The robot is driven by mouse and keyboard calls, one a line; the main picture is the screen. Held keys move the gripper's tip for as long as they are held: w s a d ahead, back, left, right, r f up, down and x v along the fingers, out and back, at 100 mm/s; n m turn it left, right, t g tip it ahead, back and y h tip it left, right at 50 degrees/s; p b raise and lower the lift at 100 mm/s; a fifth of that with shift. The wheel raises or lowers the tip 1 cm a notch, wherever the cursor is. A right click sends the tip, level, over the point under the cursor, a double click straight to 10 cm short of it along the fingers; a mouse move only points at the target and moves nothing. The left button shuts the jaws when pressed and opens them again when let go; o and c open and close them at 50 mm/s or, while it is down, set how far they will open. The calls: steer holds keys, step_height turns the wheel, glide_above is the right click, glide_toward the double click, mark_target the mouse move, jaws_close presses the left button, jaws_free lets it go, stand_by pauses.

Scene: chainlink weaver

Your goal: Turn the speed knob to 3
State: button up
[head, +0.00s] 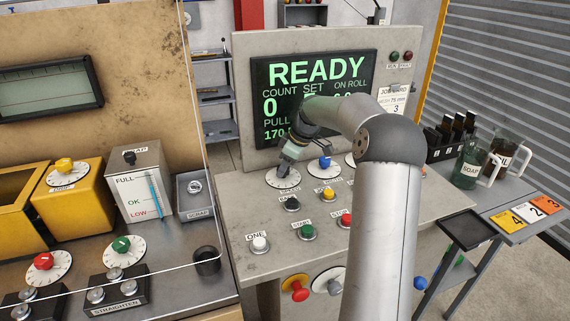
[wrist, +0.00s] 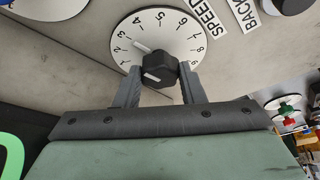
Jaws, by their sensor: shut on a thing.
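The speed knob (wrist: 158,68) is dark and faceted, on a round white dial (wrist: 172,27) numbered around its rim. The dial also shows in the head view (head: 283,180), at the left of the console's row of dials, partly hidden by my gripper. My gripper (wrist: 161,76) is shut on the knob, with one finger on each side. In the head view my gripper (head: 286,160) reaches down onto the dial. The SPEED label (wrist: 208,15) lies beside the dial.
A dial with a blue knob (head: 325,163) sits just right of the speed dial. Black, yellow, green, red and white buttons (head: 307,231) stand in front. The display (head: 316,72) behind reads READY. A job card (head: 395,99) shows 3.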

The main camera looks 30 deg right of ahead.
steer(key=shift+n, duration=0.3)
steer(key=o, duration=1)
steer(key=v, duration=1.7)
steer(key=shift+d+r, duration=0.2)
steer(key=shift+r, duration=0.05)
steer(key=shift+a, duration=0.1)
